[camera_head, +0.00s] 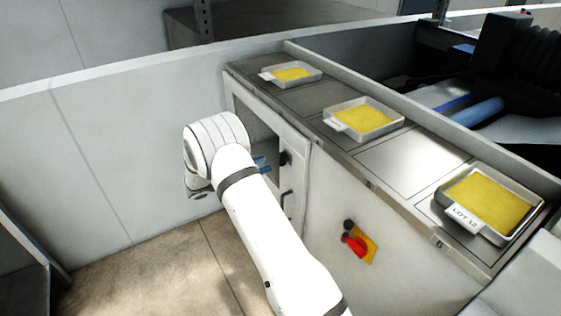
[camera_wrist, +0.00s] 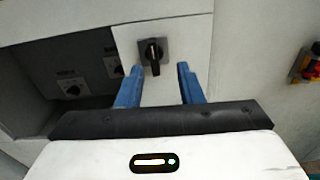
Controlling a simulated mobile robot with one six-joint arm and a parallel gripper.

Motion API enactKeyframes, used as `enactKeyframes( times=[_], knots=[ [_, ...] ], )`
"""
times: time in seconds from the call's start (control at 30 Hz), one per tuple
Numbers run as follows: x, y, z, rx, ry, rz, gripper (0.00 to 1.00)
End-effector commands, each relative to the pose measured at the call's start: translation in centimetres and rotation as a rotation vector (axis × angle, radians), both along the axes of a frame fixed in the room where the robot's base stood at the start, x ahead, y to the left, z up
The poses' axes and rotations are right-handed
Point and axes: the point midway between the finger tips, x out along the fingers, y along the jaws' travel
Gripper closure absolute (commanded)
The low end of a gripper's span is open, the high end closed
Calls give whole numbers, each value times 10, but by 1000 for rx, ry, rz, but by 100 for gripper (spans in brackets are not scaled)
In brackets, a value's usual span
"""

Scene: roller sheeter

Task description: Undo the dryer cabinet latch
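The dryer cabinet (camera_head: 338,205) stands under a metal counter. The latch is a small black handle on a dark square plate on its pale front; it shows in the head view (camera_head: 285,158) and in the wrist view (camera_wrist: 152,54). In the wrist view the handle hangs roughly upright. My gripper (camera_wrist: 158,70) is open, its two blue fingers spread to either side below the latch, with nothing between them. In the head view my gripper (camera_head: 261,164) is partly hidden behind my white arm. I cannot tell whether a finger touches the latch.
A recess or window (camera_wrist: 75,70) with labelled dark knobs lies left of the latch. A red switch (camera_head: 355,243) on a yellow plate sticks out from the cabinet front. Trays of yellow material (camera_head: 365,119) stand on the counter. The floor (camera_head: 150,268) in front is clear.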

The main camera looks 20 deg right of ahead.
Motion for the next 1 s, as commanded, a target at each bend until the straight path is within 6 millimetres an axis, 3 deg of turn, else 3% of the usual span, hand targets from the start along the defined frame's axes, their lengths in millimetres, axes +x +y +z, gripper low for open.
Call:
enactKeyframes(
  times=[0.17,0.63,1.0],
  knots=[
    [10,1,-11,-47,23,33,66],
    [22,-64,-11,-46,22,32,66],
    [23,-71,-12,-45,22,34,66]
  ],
)
